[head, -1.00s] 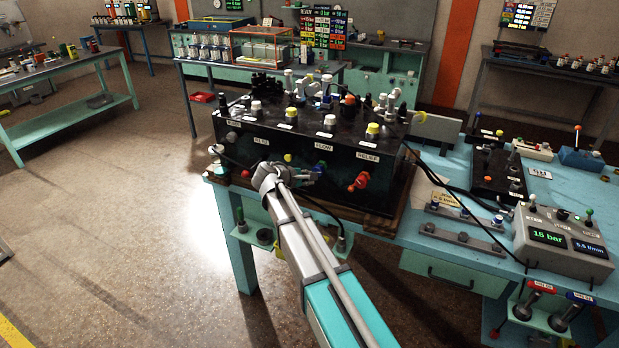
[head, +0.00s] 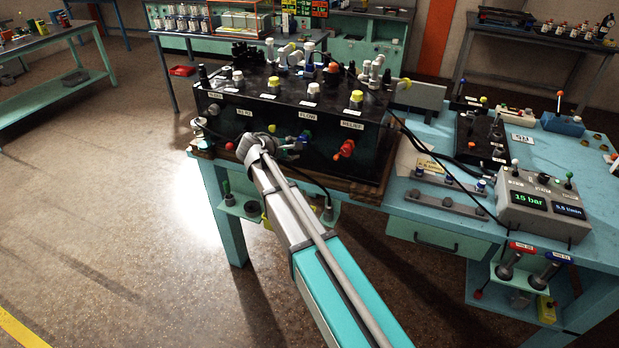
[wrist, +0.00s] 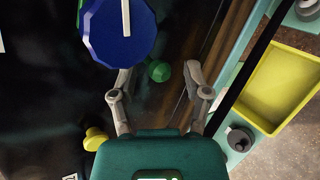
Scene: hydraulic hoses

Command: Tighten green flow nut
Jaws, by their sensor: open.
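A faceted green nut (wrist: 160,71) shows in the wrist view, between and a little beyond my fingertips, with gaps on both sides. I take it for the flow nut. My gripper (wrist: 158,76) is open and empty. In the head view my gripper (head: 291,148) is at the front face of the black hydraulic block (head: 215,112), below the FLOW label (head: 308,116). The green nut cannot be made out clearly there. A blue knob with a white line (wrist: 118,32) sits close to the left finger in the wrist view.
A red relief knob (head: 346,150) sticks out of the block to the right of my gripper. A yellow knob (wrist: 95,138) is near my left finger. A yellow tray (wrist: 290,85) is below the bench edge. A console (head: 543,212) reads 15 bar.

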